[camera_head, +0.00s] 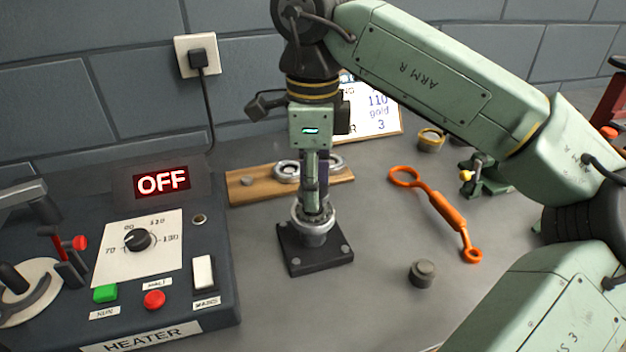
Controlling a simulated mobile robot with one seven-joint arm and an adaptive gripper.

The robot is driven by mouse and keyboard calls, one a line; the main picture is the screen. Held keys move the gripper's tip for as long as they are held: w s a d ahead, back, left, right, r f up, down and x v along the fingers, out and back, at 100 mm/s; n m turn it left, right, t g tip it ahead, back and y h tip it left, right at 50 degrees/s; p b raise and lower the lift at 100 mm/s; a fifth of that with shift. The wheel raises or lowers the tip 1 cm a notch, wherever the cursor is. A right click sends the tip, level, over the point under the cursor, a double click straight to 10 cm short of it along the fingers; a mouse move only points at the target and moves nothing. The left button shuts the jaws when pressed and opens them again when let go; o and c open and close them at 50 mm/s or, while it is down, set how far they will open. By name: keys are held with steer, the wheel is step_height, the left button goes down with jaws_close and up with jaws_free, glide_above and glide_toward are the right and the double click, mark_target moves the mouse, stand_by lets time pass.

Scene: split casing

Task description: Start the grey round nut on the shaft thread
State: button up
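My gripper (313,208) points straight down over a silver round fitting (313,238) on a square black base plate (316,262). Its fingertips are at the top of the fitting, seen nearly edge-on. I cannot tell whether they are open or shut, or whether they hold a nut. A metal ring shows around the fingertips; I cannot tell whether it is the grey round nut or part of the fitting. The shaft thread is hidden by the fingers. Silver rings (286,171) lie on a wooden board (262,193) behind the gripper.
A heater box (212,292) reading OFF fills the left. A dark grey knob-like cylinder (422,273), an orange wrench (440,205), a yellow-rimmed cup (430,139) and a small green clamp (490,182) stand or lie right. A sign leans behind. The bench front centre is clear.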

steer(key=shift+f+b, duration=0.35)
steer(key=shift+f, duration=0.15)
